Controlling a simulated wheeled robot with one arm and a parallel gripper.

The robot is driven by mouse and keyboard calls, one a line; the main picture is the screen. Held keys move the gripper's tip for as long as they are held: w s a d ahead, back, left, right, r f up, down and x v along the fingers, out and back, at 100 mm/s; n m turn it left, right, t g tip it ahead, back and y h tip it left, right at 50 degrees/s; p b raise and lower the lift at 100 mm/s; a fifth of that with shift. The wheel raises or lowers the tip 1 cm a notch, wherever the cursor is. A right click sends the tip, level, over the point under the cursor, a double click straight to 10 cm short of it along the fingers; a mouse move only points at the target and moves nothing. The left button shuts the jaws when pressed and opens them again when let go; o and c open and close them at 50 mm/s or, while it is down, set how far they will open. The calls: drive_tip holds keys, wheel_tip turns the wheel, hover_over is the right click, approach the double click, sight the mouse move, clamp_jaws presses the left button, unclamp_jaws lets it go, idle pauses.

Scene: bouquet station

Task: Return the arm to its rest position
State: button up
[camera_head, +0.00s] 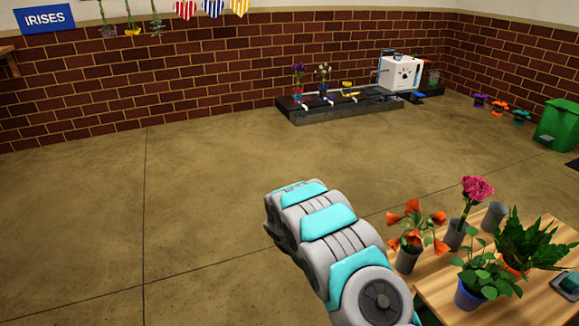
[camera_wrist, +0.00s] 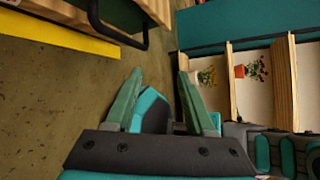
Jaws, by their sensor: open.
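My arm (camera_head: 325,235) reaches out over the bare floor in the head view, to the left of the wooden table. Its far end points away from the camera, and my gripper cannot be made out there. In the wrist view my gripper (camera_wrist: 159,76) shows two green fingers standing apart. No held object shows between the fingertips. A teal shape appears lower down between the fingers; I cannot tell what it is.
The wooden table (camera_head: 435,296) holds orange flowers (camera_head: 416,230), a pink flower (camera_head: 477,188) and leafy plants. A low dark platform (camera_head: 345,110) stands by the brick wall. Wooden shelving (camera_wrist: 231,85) with potted flowers and a yellow strip (camera_wrist: 58,34) show in the wrist view.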

drive_tip(key=s+r+m+t+y, duration=0.1)
drive_tip(key=s+r+m+y, duration=0.2)
drive_tip(key=s+r+m, duration=0.4)
drive_tip(key=s+r+m+y, duration=0.25)
drive_tip(key=r+m, duration=0.25)
drive_tip(key=r, duration=0.4)
drive_tip(key=s+a+r+m+t+y, duration=0.2)
drive_tip(key=s+a+r+m+y, duration=0.1)
drive_tip(key=s+m, duration=0.3)
drive_tip(key=s+a+r+m+t+y+p, duration=0.1)
drive_tip(key=s+a+r+m+t+y, duration=0.2)
drive_tip(key=s, duration=0.6)
drive_tip(key=shift+s+a+r+m, duration=0.25)
drive_tip(key=shift+a+r+m, duration=0.6)
drive_tip(key=shift+m, duration=1.05)
drive_tip(key=shift+d+r, duration=0.1)
